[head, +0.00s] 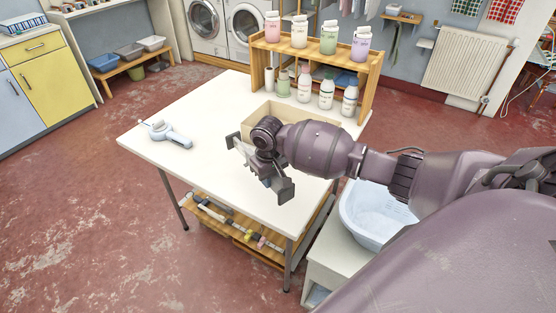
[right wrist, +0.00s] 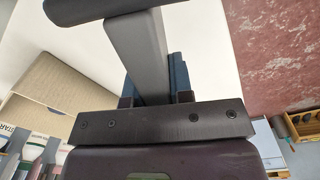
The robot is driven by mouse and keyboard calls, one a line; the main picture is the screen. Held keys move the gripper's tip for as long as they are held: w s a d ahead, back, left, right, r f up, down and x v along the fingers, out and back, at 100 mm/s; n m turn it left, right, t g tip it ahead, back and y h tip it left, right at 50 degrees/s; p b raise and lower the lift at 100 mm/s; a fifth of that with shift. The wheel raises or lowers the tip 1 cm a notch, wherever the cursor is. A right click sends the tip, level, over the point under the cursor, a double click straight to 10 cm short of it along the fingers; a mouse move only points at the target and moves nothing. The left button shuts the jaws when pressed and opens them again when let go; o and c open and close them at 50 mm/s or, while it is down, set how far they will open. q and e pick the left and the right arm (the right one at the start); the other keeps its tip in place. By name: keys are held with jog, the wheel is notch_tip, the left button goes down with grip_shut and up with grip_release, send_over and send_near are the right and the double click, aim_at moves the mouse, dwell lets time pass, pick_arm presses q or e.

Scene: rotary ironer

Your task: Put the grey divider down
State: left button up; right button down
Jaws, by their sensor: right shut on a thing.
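The grey divider (head: 287,190) is dark grey, with an upright plate at each end and a bar between them. My right gripper (head: 266,170) is shut on its middle and holds it over the white table (head: 215,105), near the front right part. In the right wrist view, the divider (right wrist: 143,50) runs up from between the fingers to a dark end plate at the top. I cannot tell whether its lower edge touches the table. My gripper and arm hide part of it. My left gripper is not in view.
A beige open box (head: 262,108) stands on the table behind my gripper. A wooden shelf (head: 369,85) with several bottles is at the back. A pale blue handheld tool (head: 168,135) lies at left. A blue-white basin (head: 375,215) is at right.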

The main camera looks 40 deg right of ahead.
jog(key=d, duration=0.1)
jog(key=w+d, duration=0.1)
jog(key=d, duration=0.1)
jog(key=w+d, duration=0.1)
jog(key=shift+d+b, duration=0.15)
jog(key=shift+b, duration=0.2)
notch_tip(320, 180, down, 2)
jog(key=shift+f+b, duration=0.25)
jog(key=shift+b, duration=0.7)
notch_tip(320, 180, down, 3)
jog(key=shift+r+b, duration=0.1)
jog(key=shift+b, duration=1)
jog(key=shift+w, duration=0.1)
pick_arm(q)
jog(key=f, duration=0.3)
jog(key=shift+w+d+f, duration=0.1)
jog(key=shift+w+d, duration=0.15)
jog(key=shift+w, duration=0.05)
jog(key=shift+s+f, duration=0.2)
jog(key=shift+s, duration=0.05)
pick_arm(e)
jog(key=shift+f, duration=0.2)
